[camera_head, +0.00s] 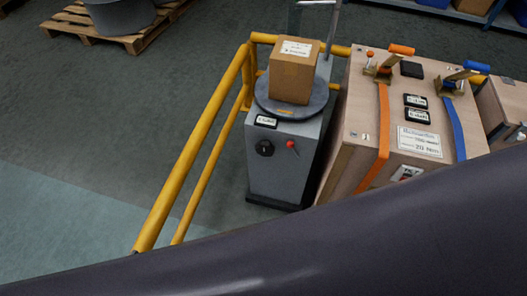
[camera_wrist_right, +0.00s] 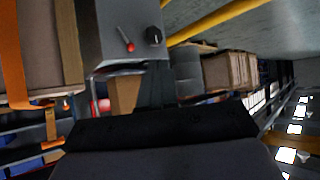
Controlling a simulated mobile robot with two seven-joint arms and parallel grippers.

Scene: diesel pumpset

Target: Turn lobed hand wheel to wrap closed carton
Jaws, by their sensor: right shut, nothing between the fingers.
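The lobed hand wheel (camera_head: 265,148) is a small black knob on the front of a grey pedestal (camera_head: 283,170), left of a lever with a red ball (camera_head: 292,144). The closed carton (camera_head: 294,72) stands on the round dark turntable (camera_head: 291,107) on top. In the right wrist view, which is upside down, the hand wheel (camera_wrist_right: 154,37) is at the top, with the red-tipped lever beside it. My right gripper (camera_wrist_right: 160,122) shows as a dark shape at the bottom, shut and empty, apart from the wheel; its fingertips are not distinct. My left gripper is out of view.
A yellow rail (camera_head: 190,160) runs along the left and behind the pedestal. A large wooden crate (camera_head: 350,140) with orange and blue straps stands close on the right. My dark arm link crosses the bottom of the head view.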

